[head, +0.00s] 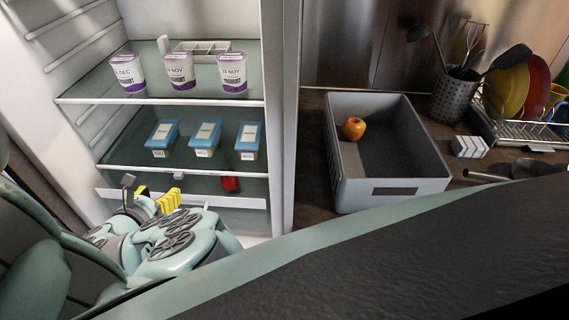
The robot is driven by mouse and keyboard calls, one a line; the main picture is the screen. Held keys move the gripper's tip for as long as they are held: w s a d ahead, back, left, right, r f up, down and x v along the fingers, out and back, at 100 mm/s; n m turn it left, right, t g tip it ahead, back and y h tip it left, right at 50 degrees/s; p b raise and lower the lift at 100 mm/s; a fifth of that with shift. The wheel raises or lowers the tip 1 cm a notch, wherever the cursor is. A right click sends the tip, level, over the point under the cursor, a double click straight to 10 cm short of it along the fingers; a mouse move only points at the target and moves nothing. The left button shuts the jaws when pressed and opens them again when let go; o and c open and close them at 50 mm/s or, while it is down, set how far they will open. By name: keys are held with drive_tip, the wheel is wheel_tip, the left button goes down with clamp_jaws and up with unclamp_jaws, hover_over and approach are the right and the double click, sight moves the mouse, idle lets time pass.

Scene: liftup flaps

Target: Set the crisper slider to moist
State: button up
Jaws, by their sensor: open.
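The crisper's white front (238,202) is at the bottom of the open fridge, below the lowest glass shelf. A small pale tab (177,176) sits just under that shelf's front edge; it may be the slider, but any markings are too small to read. My gripper (150,197) is in front of the crisper's left part, with its fingers apart and nothing seen between them. It hides part of the crisper front. I cannot tell whether it touches anything.
A red item (230,184) shows in the crisper. Blue-lidded tubs (205,139) and yoghurt cups (180,71) stand on the shelves above. A grey bin (392,192) with an orange fruit (354,128) is on the counter right of the fridge wall.

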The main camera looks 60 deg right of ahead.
sight(177, 176)
drive_tip(key=shift+x, duration=4.55)
drive_tip(key=shift+o, duration=0.2)
drive_tip(key=c, duration=0.9)
drive_tip(key=shift+a+f, duration=0.1)
clamp_jaws()
